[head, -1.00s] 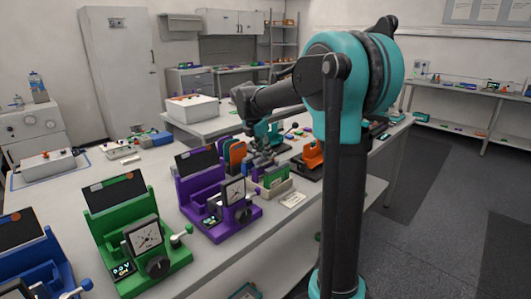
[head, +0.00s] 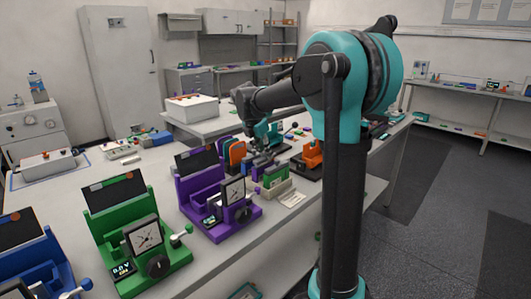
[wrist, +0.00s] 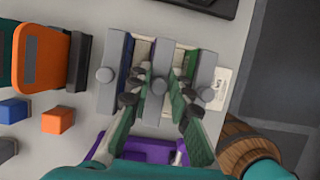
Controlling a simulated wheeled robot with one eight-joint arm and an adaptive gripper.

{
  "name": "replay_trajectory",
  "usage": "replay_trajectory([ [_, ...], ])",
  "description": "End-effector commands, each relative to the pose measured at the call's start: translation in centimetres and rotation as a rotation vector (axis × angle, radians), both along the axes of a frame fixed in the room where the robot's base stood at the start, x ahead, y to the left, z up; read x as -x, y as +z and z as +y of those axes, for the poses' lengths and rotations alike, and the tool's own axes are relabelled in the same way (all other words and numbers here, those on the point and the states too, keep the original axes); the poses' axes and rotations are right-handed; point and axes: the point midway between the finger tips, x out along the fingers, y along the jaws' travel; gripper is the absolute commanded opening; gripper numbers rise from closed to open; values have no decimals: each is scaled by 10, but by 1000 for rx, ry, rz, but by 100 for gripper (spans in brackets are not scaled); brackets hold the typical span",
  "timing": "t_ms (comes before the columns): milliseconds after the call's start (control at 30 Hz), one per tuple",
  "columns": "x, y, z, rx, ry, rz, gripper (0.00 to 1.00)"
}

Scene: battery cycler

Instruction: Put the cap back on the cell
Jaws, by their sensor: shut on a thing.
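In the wrist view, my gripper (wrist: 158,103) is shut on the middle grey cap (wrist: 158,65), a bar with a round knob, above a pale holder (wrist: 144,50). Another grey cap (wrist: 206,75) lies along the right side beside a green cell (wrist: 180,62). I cannot tell whether the held cap touches a cell. In the head view, my gripper (head: 262,158) is small, over the holder (head: 278,190); the cap in it is not clear.
A purple cycler (head: 215,205) stands in front of the holder, with a green cycler (head: 140,235) nearer. Orange units (head: 310,158) stand behind it to the right. In the wrist view, an orange block (wrist: 57,120) and a blue block (wrist: 13,111) lie at left.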

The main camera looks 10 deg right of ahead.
Motion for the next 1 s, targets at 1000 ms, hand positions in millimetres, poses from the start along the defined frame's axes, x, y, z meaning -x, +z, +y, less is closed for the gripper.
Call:
replay_trajectory([
  [1000, 0, -8, 0, 0, 0, 0, 3],
])
